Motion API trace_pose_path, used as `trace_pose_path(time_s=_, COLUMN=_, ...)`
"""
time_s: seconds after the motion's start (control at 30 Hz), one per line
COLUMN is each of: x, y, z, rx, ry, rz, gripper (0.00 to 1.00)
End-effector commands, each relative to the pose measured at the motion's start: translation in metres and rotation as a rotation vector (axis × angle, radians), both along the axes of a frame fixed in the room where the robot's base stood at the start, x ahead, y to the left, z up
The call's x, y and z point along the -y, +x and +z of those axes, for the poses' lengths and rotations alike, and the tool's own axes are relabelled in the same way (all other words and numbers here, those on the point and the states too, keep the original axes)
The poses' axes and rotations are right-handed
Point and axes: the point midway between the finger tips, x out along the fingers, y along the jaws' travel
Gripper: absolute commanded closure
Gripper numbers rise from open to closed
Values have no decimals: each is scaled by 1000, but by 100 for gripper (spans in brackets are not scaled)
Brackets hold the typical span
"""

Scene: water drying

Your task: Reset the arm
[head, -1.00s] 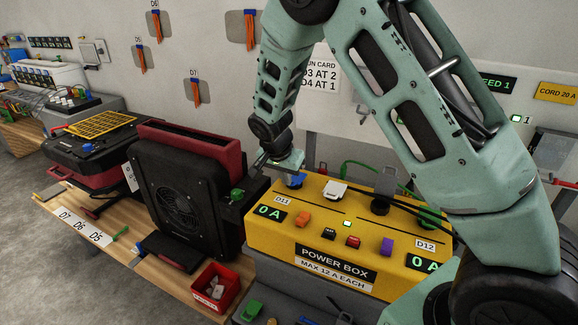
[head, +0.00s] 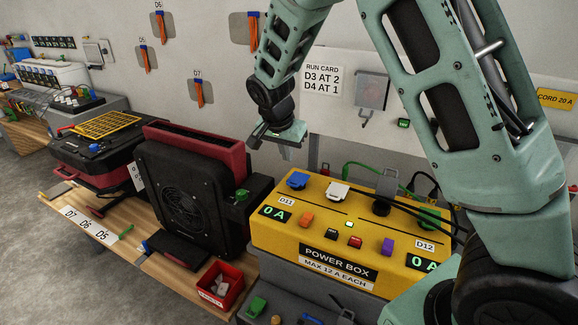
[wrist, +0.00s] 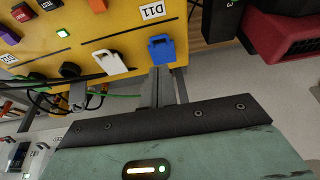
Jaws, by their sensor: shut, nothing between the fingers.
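My gripper (head: 259,137) is in the air above the back left corner of the yellow power box (head: 290,238), apart from it. Its fingers are shut and empty. In the wrist view the gripper fingers (wrist: 165,90) point toward the box, near the blue plug (wrist: 161,48). The blue plug also shows in the head view (head: 297,180), seated on the box top below my gripper, with a white plug (head: 337,190) to its right. Both power box displays read 0 A.
A black and red fan unit (head: 185,190) stands left of the box on the wooden bench. A red bin (head: 218,285) sits in front. Black cables run across the box's right side. A run card (head: 322,80) hangs on the wall behind. Open air surrounds my gripper.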

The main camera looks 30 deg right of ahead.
Motion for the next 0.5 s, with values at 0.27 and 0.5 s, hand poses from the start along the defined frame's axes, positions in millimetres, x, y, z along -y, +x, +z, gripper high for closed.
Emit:
trace_pose_path(time_s=0.27, x=-20, y=-13, z=35, rx=1, ry=0, rz=1, gripper=100)
trace_pose_path(time_s=0.5, x=-23, y=-16, z=43, rx=-1, ry=-1, rz=0, gripper=100)
